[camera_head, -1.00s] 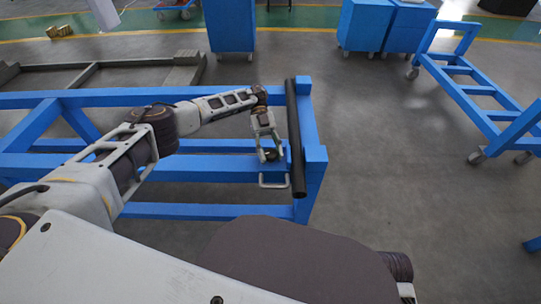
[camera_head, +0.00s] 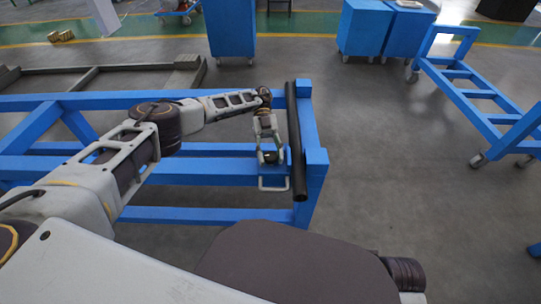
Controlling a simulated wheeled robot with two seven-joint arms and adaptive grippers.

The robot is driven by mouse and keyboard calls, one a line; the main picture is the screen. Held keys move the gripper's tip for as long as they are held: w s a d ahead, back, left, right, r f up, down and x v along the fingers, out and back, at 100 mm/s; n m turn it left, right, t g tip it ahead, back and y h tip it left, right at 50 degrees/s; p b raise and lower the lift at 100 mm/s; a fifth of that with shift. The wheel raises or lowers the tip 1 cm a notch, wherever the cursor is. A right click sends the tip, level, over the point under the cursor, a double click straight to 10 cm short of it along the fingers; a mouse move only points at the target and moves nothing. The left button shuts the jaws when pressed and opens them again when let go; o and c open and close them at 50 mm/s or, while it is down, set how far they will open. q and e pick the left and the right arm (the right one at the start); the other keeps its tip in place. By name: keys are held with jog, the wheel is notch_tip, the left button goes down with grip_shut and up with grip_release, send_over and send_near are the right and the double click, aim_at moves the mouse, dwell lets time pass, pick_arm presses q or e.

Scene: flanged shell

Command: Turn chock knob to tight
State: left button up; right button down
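My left gripper (camera_head: 268,153) is at the right end of the blue frame (camera_head: 205,168), pointing down over its middle beam. A small dark knob with a gold-coloured glint (camera_head: 270,157) shows between its fingertips. The fingers are apart around the knob, but it is too small to tell whether they grip it. The knob's setting cannot be read. A pale U-shaped handle (camera_head: 273,188) sits just below the knob. My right gripper is not in view.
A dark upright-looking pipe (camera_head: 297,140) runs along the frame's right end, close beside my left gripper. Blue cabinets (camera_head: 230,28) and (camera_head: 363,28) stand behind. A blue wheeled cart (camera_head: 475,93) is at the right. The grey floor between frame and cart is clear.

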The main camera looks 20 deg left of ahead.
aim_at(270, 155)
pick_arm(q)
jog(key=o, duration=0.3)
jog(key=shift+r, duration=5)
